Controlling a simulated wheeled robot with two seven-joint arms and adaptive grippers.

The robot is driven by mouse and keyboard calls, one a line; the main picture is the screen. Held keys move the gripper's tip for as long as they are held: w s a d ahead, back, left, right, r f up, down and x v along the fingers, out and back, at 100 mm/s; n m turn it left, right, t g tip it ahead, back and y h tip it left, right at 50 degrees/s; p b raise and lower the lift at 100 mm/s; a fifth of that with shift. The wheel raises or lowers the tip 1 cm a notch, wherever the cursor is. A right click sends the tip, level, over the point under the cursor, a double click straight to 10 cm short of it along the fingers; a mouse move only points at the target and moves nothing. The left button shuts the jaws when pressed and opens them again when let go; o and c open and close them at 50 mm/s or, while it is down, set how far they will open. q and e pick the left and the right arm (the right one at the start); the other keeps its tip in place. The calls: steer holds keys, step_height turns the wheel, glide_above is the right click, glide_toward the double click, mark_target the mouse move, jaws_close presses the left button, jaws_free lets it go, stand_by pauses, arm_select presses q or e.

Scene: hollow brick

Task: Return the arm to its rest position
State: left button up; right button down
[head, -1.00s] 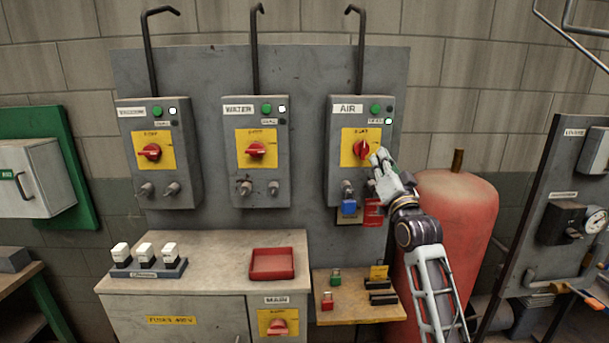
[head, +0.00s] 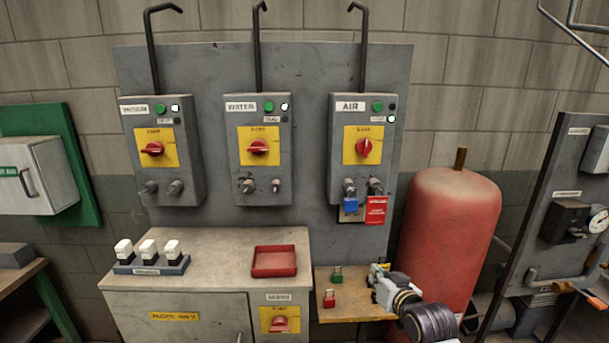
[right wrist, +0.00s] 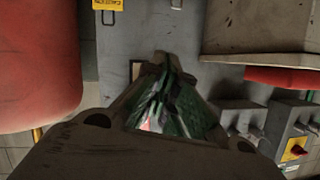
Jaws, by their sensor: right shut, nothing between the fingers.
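My right gripper (head: 380,282) is low at the right in the head view, over the small wooden shelf (head: 330,311). It is shut with nothing in it, and its closed fingers also show in the right wrist view (right wrist: 165,85). It is well below the AIR box (head: 347,187), whose red rotary switch (head: 364,148) stands upright on a yellow plate. A blue lock (head: 351,206) and a red tag (head: 376,209) hang under that box. My left gripper is not in view.
A large red tank (head: 450,240) stands just right of my right gripper. A green padlock (head: 336,273) and a red padlock (head: 329,299) are on the shelf to its left. A red tray (head: 274,262) sits on the cabinet. The WATER box (head: 234,190) hangs further left.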

steer(key=s+d+f+n+g+h, duration=0.1)
steer(key=s+f+g, duration=0.2)
steer(key=s+f, duration=0.5)
steer(key=s+d+f+n+g, duration=0.1)
steer(key=s+f+g, duration=0.35)
steer(key=s, duration=0.75)
steer(key=s+f+n+g+h, duration=0.1)
steer(key=s+f+g, duration=0.2)
steer(key=s+f, duration=0.5)
steer(key=s+f+g, duration=0.1)
steer(key=s+f, duration=0.1)
steer(key=f, duration=1.4)
steer(key=s+f, duration=0.3)
steer(key=f, duration=1.3)
steer(key=s+d+f, duration=0.2)
steer(key=s+f, duration=0.7)
steer(key=s, duration=0.1)
steer(key=s+d+f+g, duration=0.1)
steer(key=s+d+f, duration=0.1)
steer(key=s+f, duration=0.8)
steer(key=shift+s+d, duration=0.25)
steer(key=shift+s, duration=0.55)
steer(key=shift+f, duration=0.1)
